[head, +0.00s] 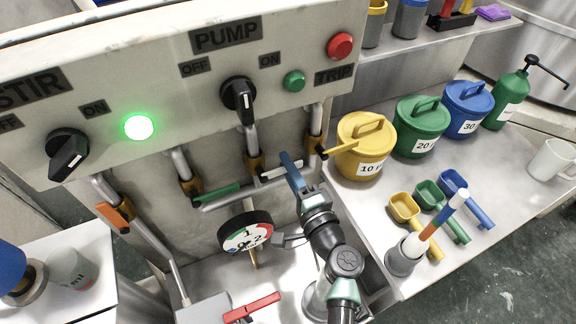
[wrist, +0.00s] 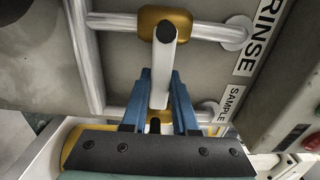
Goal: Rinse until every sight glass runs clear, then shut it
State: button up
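My gripper (head: 291,163) reaches up to the pipework under the control panel. In the wrist view its two blue fingers (wrist: 160,90) stand on either side of a white lever (wrist: 163,62), apparently closed against it. The lever hangs from a brass-coloured valve body (wrist: 180,20) on a grey pipe, near a RINSE label (wrist: 258,35). The white lever also shows in the head view (head: 272,173), partly behind a finger. Other valve levers are orange (head: 113,217), green (head: 217,196), yellow (head: 339,150) and red (head: 251,307). I cannot make out a sight glass for certain.
The panel carries a PUMP knob (head: 239,96), a STIR knob (head: 68,154), a lit green lamp (head: 139,127) and a red button (head: 340,46). A round dial (head: 246,236) stands left of my arm. Lidded yellow (head: 367,150), green and blue pots crowd the right bench.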

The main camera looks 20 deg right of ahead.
aim_at(281, 167)
grip_shut()
dwell(1.0)
jog(key=shift+b, duration=0.3)
jog(key=n+b, duration=0.1)
jog(key=r+n+b, duration=0.1)
jog(key=n, duration=0.1)
jog(key=n+b, duration=0.1)
jog(key=b, duration=0.1)
jog(key=shift+a+r+n, duration=0.25)
jog(key=shift+r+n, duration=0.1)
jog(key=shift+n, duration=0.05)
jog(key=n+b, duration=0.1)
jog(key=a+r+n+b, duration=0.1)
jog(key=n+b, duration=0.1)
jog(key=shift+r+n, duration=0.3)
jog(key=n+b, duration=0.1)
jog(key=a+r+n+b, duration=0.1)
jog(key=n, duration=0.1)
jog(key=n+b, duration=0.1)
jog(key=shift+s+a+r+n+b, duration=0.1)
jog(key=shift+a+r+n+b, duration=0.05)
jog(key=shift+a+n+b, duration=0.2)
jog(key=shift+a+r+n+b, duration=0.2)
jog(key=shift+a+n+b, duration=0.4)
jog(key=shift+n+b, duration=0.5)
jog(key=shift+a+r+n+b, duration=0.15)
jog(key=shift+a+n+b, duration=0.55)
jog(key=shift+n, duration=0.65)
